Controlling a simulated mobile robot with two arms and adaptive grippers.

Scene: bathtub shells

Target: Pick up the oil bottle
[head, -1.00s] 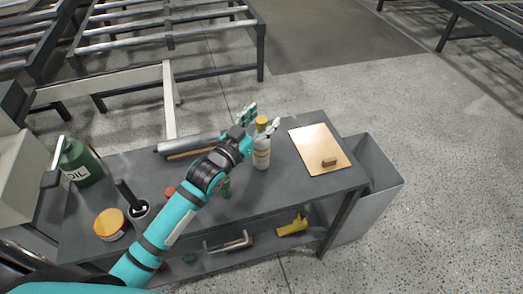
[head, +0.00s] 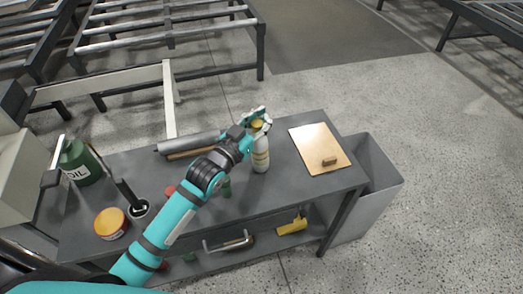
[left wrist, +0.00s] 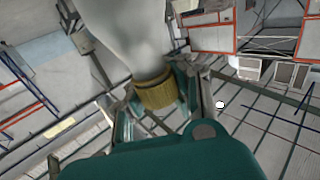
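A white bottle with a yellow cap (head: 261,155) stands upright on the dark grey workbench; its label is too small to read. My left gripper (head: 260,121) has its fingers closed around the cap from the left. In the left wrist view, the bottle's pale body (left wrist: 140,40) and ribbed yellow cap (left wrist: 155,92) show, with the cap between the fingers of the left gripper (left wrist: 158,105). A green can (head: 80,165) marked OIL stands at the bench's left end, apart from the gripper. My right gripper is not in view.
The workbench (head: 300,188) also holds a clipboard (head: 318,147) at right, an orange-lidded tin (head: 110,223) and a dark cup (head: 140,208). A yellow tool (head: 292,226) lies on the lower shelf. A grey bin (head: 375,190) stands at the right end.

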